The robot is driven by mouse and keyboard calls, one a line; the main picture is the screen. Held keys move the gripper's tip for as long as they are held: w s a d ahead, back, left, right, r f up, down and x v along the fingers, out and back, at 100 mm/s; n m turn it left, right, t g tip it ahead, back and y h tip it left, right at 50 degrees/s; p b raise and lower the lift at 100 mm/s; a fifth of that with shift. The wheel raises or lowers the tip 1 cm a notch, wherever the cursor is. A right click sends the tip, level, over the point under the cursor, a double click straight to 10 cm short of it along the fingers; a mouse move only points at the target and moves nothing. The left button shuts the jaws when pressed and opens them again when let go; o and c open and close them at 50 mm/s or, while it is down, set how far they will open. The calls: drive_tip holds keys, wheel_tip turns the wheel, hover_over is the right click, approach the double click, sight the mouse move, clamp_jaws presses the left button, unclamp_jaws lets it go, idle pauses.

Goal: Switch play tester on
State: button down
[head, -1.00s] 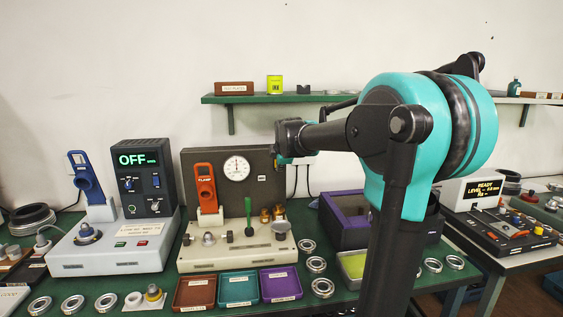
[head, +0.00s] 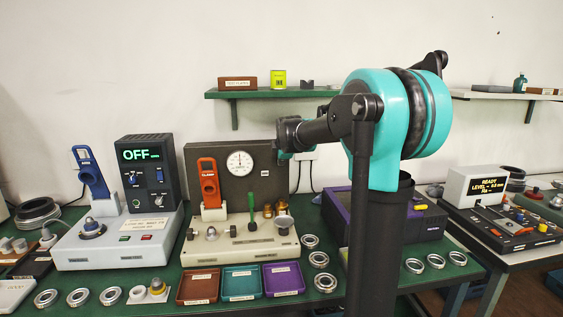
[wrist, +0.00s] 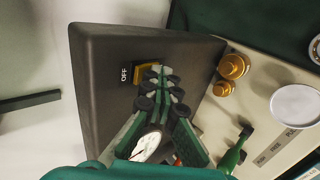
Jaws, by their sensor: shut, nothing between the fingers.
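The play tester has a dark upright panel (head: 262,185) with a round dial gauge (head: 240,163) and a cream base (head: 205,252). It stands in the middle of the bench in the head view. The wrist view shows a yellow and black switch (wrist: 149,74) on the panel, with an OFF label (wrist: 125,74) beside it. My gripper (wrist: 163,78) is shut and empty, its fingertips at the switch's edge in that view. I cannot tell whether they touch it. In the head view my arm's end is by the panel's upper right corner, and the fingers are not clear.
An orange clamp (head: 209,187) and a green-handled lever (head: 252,215) stand on the tester. A grey machine with an OFF display (head: 148,155) is to the left. Trays (head: 242,283) and bearing rings (head: 319,260) lie in front. A purple case (head: 420,224) is to the right.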

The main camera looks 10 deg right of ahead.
drive_tip(key=shift+r, duration=0.1)
drive_tip(key=shift+r, duration=0.7)
drive_tip(key=shift+s, duration=0.1)
